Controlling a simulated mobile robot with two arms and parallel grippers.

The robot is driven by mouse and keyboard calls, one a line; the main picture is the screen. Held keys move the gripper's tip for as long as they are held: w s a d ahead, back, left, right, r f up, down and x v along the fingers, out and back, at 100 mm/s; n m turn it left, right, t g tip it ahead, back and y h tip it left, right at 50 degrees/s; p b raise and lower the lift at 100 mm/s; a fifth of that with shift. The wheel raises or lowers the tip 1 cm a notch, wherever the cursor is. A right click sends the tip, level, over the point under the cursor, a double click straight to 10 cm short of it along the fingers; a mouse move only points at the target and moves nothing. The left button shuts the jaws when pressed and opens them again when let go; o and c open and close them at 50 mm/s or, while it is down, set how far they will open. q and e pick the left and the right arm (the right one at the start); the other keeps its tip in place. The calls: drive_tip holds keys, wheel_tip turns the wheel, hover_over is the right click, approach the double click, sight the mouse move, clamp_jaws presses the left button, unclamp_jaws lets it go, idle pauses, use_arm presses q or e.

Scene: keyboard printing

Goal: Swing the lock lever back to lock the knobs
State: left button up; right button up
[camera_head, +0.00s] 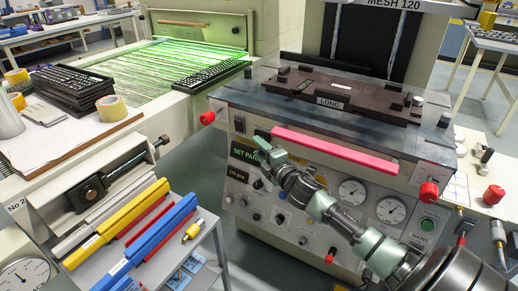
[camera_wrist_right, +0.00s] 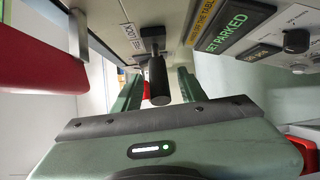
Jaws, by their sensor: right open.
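The lock lever (camera_wrist_right: 157,80), a black bar with a round dark handle, hangs from the machine front beside a partly hidden label that reads LOCK in the right wrist view. My right gripper (camera_wrist_right: 158,92) is open, with one green finger on each side of the handle. I cannot tell whether either finger touches it. In the head view my right gripper (camera_head: 270,168) is at the panel just below the left end of the pink bar, and the lever is too small to make out surely there. A dark knob (camera_wrist_right: 297,40) shows on the panel. My left gripper is out of view.
The pink bar (camera_head: 335,150) runs along the machine front, close above my right arm. Red knobs stick out at the left corner (camera_head: 207,118) and right corner (camera_head: 429,192). The SET PARKED display (camera_wrist_right: 236,27) is beside the lever. A trolley with coloured bars (camera_head: 160,240) stands left.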

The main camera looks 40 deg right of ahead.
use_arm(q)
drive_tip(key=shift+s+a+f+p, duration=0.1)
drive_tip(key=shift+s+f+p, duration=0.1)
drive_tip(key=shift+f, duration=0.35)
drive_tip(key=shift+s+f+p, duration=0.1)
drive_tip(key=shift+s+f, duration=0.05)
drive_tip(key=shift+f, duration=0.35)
use_arm(e)
drive_tip(key=s, duration=0.7)
drive_tip(key=shift+a, duration=0.4)
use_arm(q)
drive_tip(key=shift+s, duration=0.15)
use_arm(e)
drive_tip(key=shift+s+r, duration=0.1)
